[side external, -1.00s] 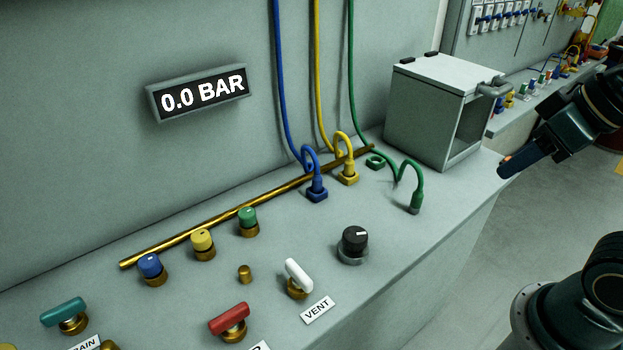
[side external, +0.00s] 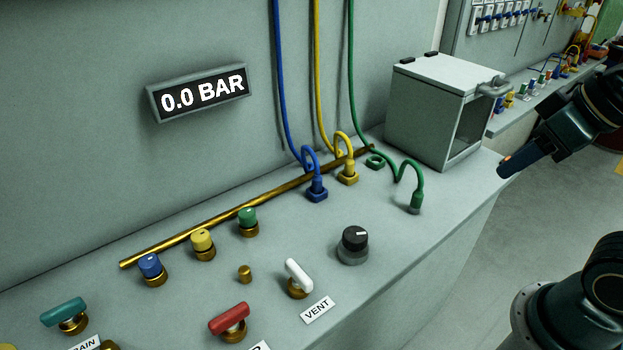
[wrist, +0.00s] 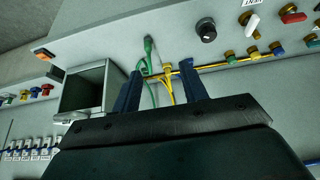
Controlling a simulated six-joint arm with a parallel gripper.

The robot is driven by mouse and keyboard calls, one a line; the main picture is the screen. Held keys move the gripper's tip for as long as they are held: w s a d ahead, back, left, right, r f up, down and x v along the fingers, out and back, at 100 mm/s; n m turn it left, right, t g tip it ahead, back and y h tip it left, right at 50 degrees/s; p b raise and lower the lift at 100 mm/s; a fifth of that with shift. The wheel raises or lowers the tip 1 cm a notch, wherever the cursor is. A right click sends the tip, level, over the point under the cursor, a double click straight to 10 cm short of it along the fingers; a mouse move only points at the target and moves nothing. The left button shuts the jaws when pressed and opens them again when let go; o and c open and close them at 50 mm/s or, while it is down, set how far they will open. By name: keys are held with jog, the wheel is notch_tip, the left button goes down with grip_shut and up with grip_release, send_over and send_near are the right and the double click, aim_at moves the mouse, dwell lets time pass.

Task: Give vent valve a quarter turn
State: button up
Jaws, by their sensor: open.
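The vent valve (side external: 298,278) has a white bar handle on a brass base, behind the VENT label (side external: 317,309) in the side external view. In the wrist view the white handle (wrist: 252,22) is at the top right, well away from my gripper. My gripper (wrist: 160,80) shows two dark blue fingers spread apart with nothing held between them. The green and yellow hoses show behind and between the fingers.
A red valve (side external: 229,322) and a black knob (side external: 354,243) flank the vent valve. Blue, yellow and green knobs stand along a brass pipe (side external: 200,222). An open grey box (side external: 440,85) stands at the bench's far right. The display (side external: 200,92) reads 0.0 BAR.

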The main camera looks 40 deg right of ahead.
jog(key=shift+o, duration=0.5)
jog(key=o, duration=0.7)
jog(key=shift+w+a, duration=0.1)
jog(key=shift+o, duration=0.3)
jog(key=shift+w+a+r+n, duration=0.1)
jog(key=shift+w+a+n, duration=0.05)
jog(key=shift+w+n, duration=0.15)
jog(key=n+g+y, duration=0.5)
jog(key=n+g, duration=0.1)
jog(key=n, duration=1.1)
send_over(300, 270)
jog(key=d, duration=0.6)
notch_tip(300, 270, down, 8)
jog(key=r, duration=0.1)
jog(key=shift+a+f, duration=0.25)
jog(key=shift+f, duration=0.15)
jog(key=shift+h, duration=0.3)
jog(key=x, duration=1.3)
jog(key=shift+w+a+f, duration=0.15)
jog(key=shift+w+f, duration=0.05)
jog(key=shift+f, duration=0.05)
